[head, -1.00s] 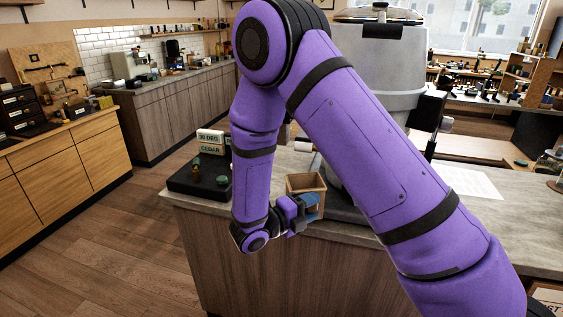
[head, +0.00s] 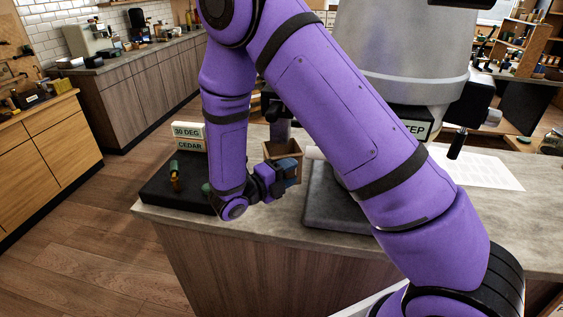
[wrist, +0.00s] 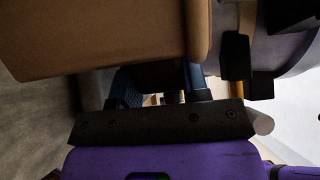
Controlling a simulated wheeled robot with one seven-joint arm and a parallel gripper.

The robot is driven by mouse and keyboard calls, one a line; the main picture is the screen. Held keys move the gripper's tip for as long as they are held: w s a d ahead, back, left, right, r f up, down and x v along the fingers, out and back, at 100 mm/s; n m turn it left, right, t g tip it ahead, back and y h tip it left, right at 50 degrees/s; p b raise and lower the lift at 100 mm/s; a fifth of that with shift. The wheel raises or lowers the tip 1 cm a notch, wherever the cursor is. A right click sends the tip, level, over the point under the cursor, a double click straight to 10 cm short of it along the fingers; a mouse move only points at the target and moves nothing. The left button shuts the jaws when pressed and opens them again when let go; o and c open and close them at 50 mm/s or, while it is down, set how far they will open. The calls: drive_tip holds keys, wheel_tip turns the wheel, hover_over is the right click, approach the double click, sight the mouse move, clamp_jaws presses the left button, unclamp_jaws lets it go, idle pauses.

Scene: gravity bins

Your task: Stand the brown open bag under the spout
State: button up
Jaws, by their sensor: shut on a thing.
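The brown open bag (head: 283,149) is upright with its open top facing up, near the left side of the bin's dark base. My gripper (head: 285,172) is shut on the bag from the near side. In the wrist view the bag (wrist: 100,40) fills the upper left, and the blue fingers (wrist: 195,82) meet it. The large grey bin (head: 400,50) stands to the right, partly behind my purple arm. Its spout is hidden by my arm. I cannot tell whether the bag touches the counter.
The dark base (head: 338,207) lies on the grey counter (head: 270,222), partly under my arm. A black tray (head: 172,196) with small items and signs reading "30 DEG" and "CEDAR" (head: 190,138) stands left. A white sheet (head: 475,168) lies right. A dark lever (head: 457,144) sticks out beside the bin.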

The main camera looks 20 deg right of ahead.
drive_tip(key=shift+w, duration=0.1)
idle(0.3)
drive_tip(key=shift+a, duration=0.15)
drive_tip(key=shift+f, duration=2.95)
drive_tip(key=shift+f, duration=0.5)
drive_tip(key=o, duration=1.3)
drive_tip(key=v, duration=1.1)
